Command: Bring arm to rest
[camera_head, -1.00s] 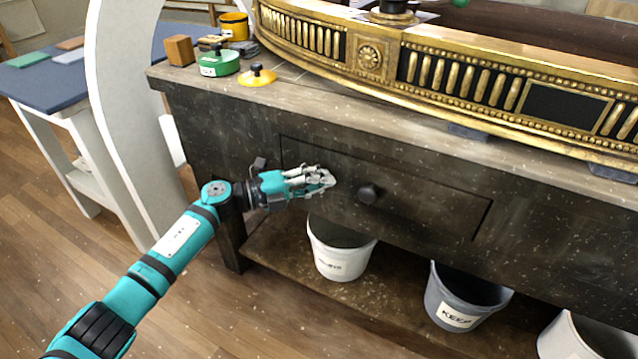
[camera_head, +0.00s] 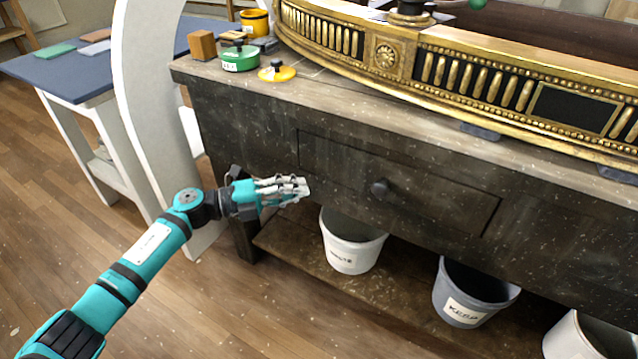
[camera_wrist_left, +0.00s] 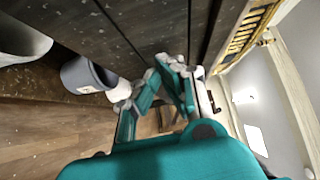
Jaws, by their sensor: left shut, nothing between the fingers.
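My left arm, teal with black bands, comes in from the lower left of the head view. Its left gripper (camera_head: 304,188) is shut and empty, in front of the bench's dark drawer front (camera_head: 430,190), to the left of the round drawer knob (camera_head: 381,188). In the left wrist view the gripper fingers (camera_wrist_left: 178,72) come together near the dark wood, with nothing between them. The drawer looks closed. My right gripper is not in view.
A gilt console rail (camera_head: 386,55) lies along the bench top. Green (camera_head: 240,60) and yellow (camera_head: 277,74) lidded items stand at its left end. A white bucket (camera_head: 350,252) and a grey KEEP bucket (camera_head: 470,295) stand on the lower shelf. A blue-topped table (camera_head: 70,72) is at left.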

